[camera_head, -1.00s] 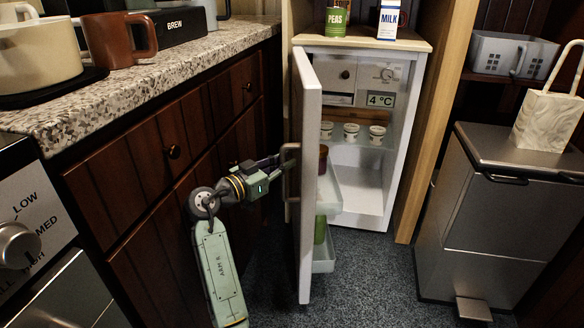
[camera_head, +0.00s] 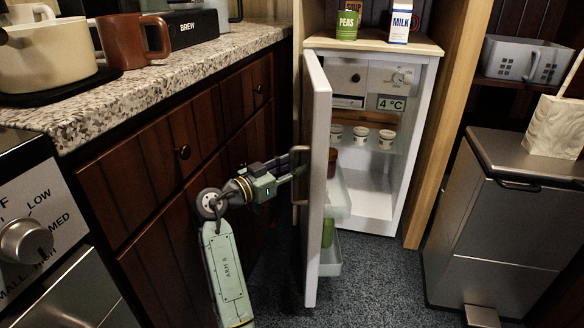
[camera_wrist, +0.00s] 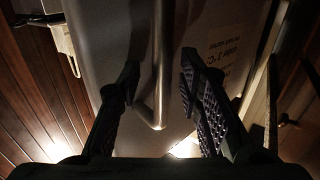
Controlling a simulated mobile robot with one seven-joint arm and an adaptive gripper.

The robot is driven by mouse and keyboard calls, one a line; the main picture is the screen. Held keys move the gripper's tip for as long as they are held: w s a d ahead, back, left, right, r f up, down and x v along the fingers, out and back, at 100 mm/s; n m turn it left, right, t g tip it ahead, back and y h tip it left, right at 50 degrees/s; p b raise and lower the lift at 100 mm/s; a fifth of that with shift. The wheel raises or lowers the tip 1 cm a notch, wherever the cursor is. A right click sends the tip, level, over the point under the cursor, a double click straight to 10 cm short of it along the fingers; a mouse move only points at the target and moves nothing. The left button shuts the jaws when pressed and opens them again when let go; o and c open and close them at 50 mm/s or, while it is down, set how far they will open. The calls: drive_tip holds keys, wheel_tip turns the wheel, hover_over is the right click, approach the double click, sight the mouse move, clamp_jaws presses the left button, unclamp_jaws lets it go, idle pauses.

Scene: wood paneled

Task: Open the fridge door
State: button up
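The small white fridge (camera_head: 372,190) stands on the floor with its door (camera_head: 318,190) swung wide open, edge toward me. Its inside shows a shelf with small cups, a 4 °C display and door bins. The door's handle (camera_head: 301,178) is on the left face. My gripper (camera_head: 296,165) is at that handle. In the wrist view the handle bar (camera_wrist: 159,75) runs between the two fingers of my gripper (camera_wrist: 157,82). The fingers are apart, with a visible gap on each side of the bar.
Wooden drawers and cabinet fronts (camera_head: 150,190) stand close on the left, near my arm. A metal bin (camera_head: 500,215) stands at the right. A peas can (camera_head: 347,25) and a milk carton (camera_head: 400,22) stand on the fridge top. Carpet is clear before the fridge.

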drive_tip(key=shift+r, duration=0.1)
wheel_tip(320, 180, up, 10)
drive_tip(key=shift+f, duration=0.1)
drive_tip(key=shift+c, duration=0.3)
